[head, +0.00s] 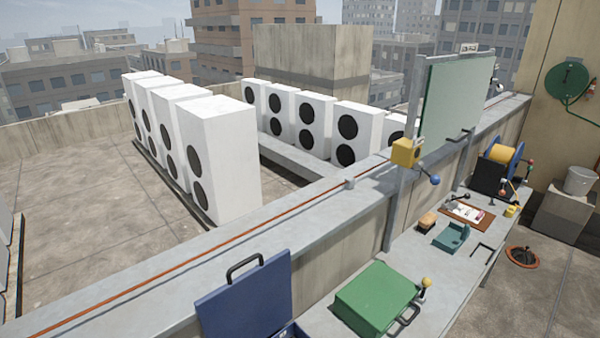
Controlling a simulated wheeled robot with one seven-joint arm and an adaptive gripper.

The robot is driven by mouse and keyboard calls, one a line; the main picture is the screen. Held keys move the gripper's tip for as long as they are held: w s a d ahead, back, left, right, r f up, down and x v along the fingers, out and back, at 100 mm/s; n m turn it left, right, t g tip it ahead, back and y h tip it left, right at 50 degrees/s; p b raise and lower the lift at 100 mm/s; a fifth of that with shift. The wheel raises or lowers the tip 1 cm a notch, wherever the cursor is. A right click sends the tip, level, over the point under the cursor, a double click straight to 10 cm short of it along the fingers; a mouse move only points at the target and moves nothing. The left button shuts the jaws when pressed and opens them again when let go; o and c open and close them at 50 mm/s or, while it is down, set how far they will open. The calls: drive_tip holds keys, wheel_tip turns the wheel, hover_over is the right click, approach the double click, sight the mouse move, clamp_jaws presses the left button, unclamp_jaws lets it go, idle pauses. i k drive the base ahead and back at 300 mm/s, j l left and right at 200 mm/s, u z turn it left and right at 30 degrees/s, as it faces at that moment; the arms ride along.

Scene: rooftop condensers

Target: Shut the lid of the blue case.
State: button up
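The blue case (289,330) is at the bottom edge of the head view, on the near end of the grey bench. Its lid (245,300) stands up, open, with a dark handle (245,265) on its top edge. Only a small corner of the case body shows, and the rest is cut off by the frame. My gripper is not in view.
A shut green case (375,297) lies right of the blue case, beside a yellow-knobbed lever (426,283). Farther along the bench (432,308) are a teal holder (452,237), a clipboard (467,213) and a cable reel (500,155). A parapet (180,285) runs behind the lid.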

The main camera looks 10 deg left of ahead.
sight(257, 302)
drive_tip(key=k+j+u, duration=0.2)
drive_tip(key=u, duration=0.9)
